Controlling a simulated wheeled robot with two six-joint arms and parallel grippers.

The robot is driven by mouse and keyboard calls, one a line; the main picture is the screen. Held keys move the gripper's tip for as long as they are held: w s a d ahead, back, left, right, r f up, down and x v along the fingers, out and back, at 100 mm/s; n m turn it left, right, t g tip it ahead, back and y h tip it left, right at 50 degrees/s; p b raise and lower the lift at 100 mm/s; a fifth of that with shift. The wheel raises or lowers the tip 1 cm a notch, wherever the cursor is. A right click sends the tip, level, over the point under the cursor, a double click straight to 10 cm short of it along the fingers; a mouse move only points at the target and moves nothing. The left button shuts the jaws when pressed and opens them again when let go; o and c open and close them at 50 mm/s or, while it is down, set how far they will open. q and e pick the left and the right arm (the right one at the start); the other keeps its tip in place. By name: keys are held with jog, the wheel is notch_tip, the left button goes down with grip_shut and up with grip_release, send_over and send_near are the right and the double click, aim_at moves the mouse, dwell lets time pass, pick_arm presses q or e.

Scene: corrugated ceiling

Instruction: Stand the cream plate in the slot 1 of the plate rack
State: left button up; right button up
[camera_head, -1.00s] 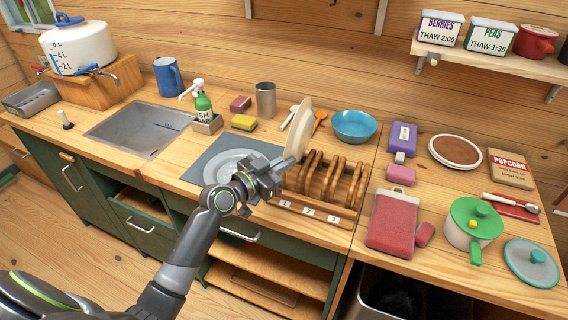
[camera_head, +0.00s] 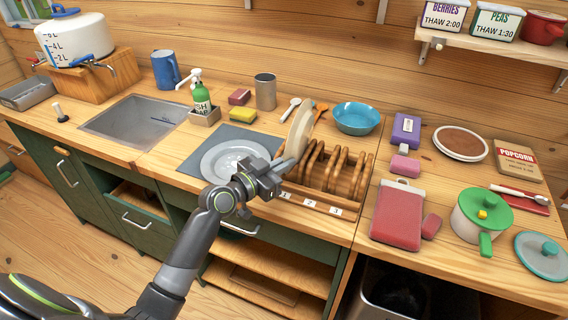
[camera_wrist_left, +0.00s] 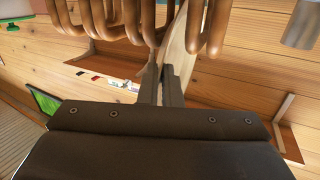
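The cream plate (camera_head: 298,136) stands on edge at the left end of the wooden plate rack (camera_head: 350,184). My left gripper (camera_head: 284,167) is shut on its near edge. In the left wrist view, the plate (camera_wrist_left: 180,48) rises from between the fingers (camera_wrist_left: 163,86), with wooden rack loops on both sides of it. The rack's front carries labels 1, 2 and 3, and label 1 (camera_head: 285,195) is the leftmost, just below the plate. The plate's lower edge is hidden, so I cannot tell whether it touches the rack's base. My right gripper is not in view.
A grey plate (camera_head: 235,160) lies on a mat left of the rack. A blue bowl (camera_head: 356,119), a metal cup (camera_head: 265,92) and spoons stand or lie behind. A red cutting board (camera_head: 397,215) and a green-lidded pot (camera_head: 481,217) are to the right.

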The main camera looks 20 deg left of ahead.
pick_arm(q)
jog(key=o, duration=0.5)
jog(key=shift+c, duration=0.2)
jog(key=shift+b+v, duration=1.35)
jog(key=shift+v, duration=7.35)
jog(key=shift+r, duration=0.15)
